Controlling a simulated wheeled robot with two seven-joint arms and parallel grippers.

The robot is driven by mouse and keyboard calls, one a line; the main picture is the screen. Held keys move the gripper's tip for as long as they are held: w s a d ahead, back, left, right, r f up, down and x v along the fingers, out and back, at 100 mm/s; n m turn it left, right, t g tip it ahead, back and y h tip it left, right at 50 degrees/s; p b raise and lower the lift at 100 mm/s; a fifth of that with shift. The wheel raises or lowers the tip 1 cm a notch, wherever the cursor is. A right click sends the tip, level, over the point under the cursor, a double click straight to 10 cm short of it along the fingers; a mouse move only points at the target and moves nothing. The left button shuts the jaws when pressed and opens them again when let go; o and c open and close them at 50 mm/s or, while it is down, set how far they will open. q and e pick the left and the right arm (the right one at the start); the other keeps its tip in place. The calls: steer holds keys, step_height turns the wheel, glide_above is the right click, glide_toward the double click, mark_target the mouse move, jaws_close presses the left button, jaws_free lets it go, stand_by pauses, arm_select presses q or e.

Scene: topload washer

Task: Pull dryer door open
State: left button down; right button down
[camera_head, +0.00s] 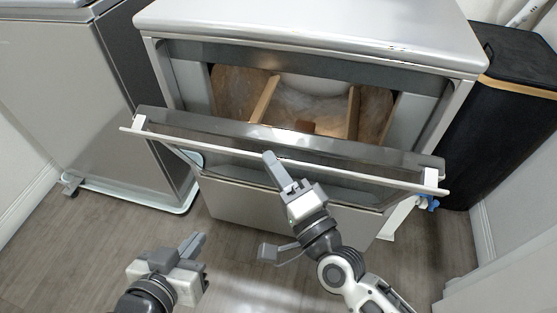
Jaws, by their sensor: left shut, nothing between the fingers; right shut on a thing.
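The dryer (330,25) is a silver-grey front-opening machine in the middle of the view. Its door (220,123) is tilted outward at the top, leaving the opening above it uncovered. A long thin bar handle (360,175) runs across the door's outer face on two white end brackets. My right gripper (275,165) is shut on the handle, left of the door's middle; its fingers hide a short part of the bar. My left gripper (193,243) is shut and empty, low over the floor, in front of the door and apart from it.
Brown panels and slats (262,98) show inside the dryer. A grey metal appliance (120,100) stands close on the left. A black bin (500,110) stands on the right. Wood floor (80,240) in front is free, with white walls at both sides.

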steer(key=shift+f, duration=0.3)
